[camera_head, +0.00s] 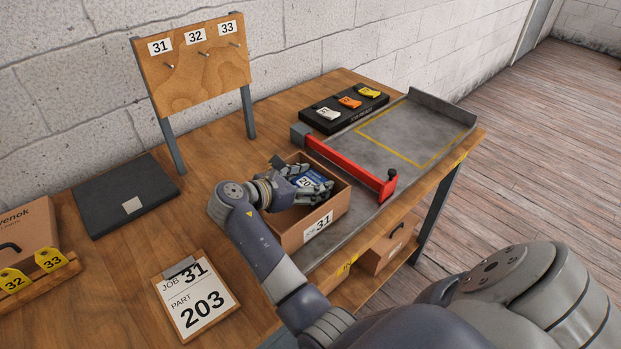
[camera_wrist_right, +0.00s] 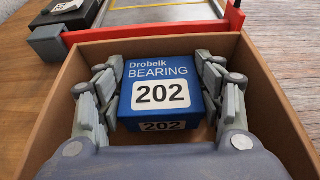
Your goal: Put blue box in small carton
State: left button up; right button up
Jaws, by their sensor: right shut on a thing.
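The blue box (camera_head: 314,178) is marked "Drobelk BEARING 202". It also shows in the right wrist view (camera_wrist_right: 158,75). My right gripper (camera_head: 300,187) is shut on it, with one finger on each side of the box. Gripper and box are inside the open small carton (camera_head: 338,207), whose label reads 31. In the right wrist view the carton's walls (camera_wrist_right: 50,105) surround the fingers. Whether the box touches the carton's floor is hidden. My left gripper is not in view.
A red bar (camera_head: 345,165) lies across the grey tray (camera_head: 440,118) just behind the carton. A clipboard (camera_head: 197,300) reads Job 31, Part 203. A black holder (camera_head: 330,122) with coloured tags stands at the back. A dark flat pad (camera_head: 110,200) lies left. Bare wood lies between pad and carton.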

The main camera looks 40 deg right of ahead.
jog(key=shift+f, duration=0.15)
jog(key=o, duration=1.1)
jog(key=shift+c, duration=0.2)
jog(key=shift+o, duration=0.2)
